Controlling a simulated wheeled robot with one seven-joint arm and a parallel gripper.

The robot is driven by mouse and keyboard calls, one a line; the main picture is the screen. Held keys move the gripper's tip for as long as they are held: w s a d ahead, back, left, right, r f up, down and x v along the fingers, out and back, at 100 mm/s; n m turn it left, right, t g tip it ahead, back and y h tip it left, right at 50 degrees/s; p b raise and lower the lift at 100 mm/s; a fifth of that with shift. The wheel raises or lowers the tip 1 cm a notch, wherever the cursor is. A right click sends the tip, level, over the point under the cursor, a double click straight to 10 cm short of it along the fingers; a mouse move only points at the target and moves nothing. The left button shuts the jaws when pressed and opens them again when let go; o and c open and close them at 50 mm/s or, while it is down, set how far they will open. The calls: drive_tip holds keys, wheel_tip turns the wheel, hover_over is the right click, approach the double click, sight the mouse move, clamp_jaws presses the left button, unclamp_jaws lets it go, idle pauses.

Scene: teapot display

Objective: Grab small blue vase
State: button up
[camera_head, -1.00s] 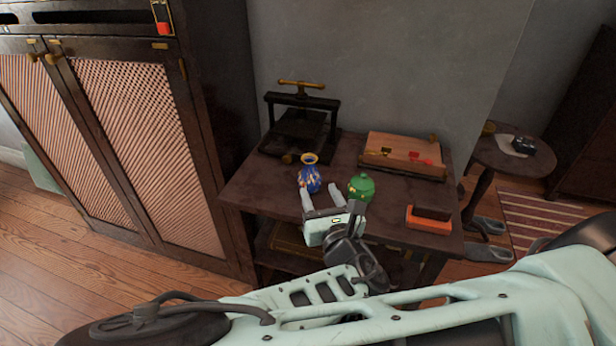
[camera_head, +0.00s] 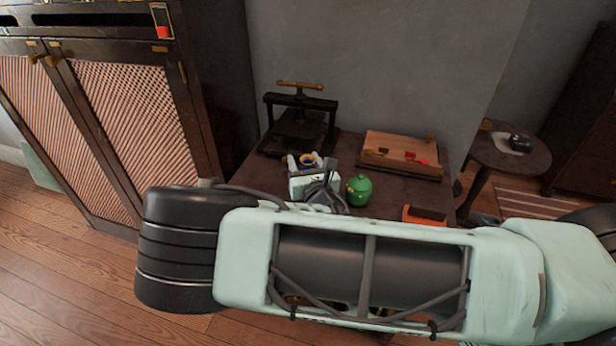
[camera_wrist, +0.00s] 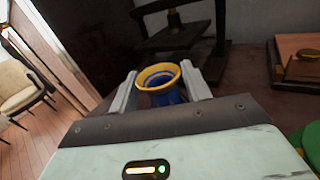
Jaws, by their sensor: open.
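The small blue vase has a yellow rim. In the head view only the vase's top (camera_head: 309,160) shows above my gripper (camera_head: 306,160), which hides its body. In the wrist view the vase (camera_wrist: 163,93) stands upright between the two fingers of my gripper (camera_wrist: 161,92). The fingers are open, one on each side of the vase. A gap shows by the right finger; the left finger is close to the rim, and I cannot tell whether it touches. The vase's base is hidden behind the gripper body.
A green lidded pot (camera_head: 359,190) stands right of my gripper. A dark press (camera_head: 300,125) stands behind the vase. A wooden box (camera_head: 401,152) and an orange-and-black block (camera_head: 424,215) are farther right on the dark table (camera_head: 390,190). A tall cabinet (camera_head: 110,110) is at left.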

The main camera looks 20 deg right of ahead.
drive_tip(key=c, duration=1)
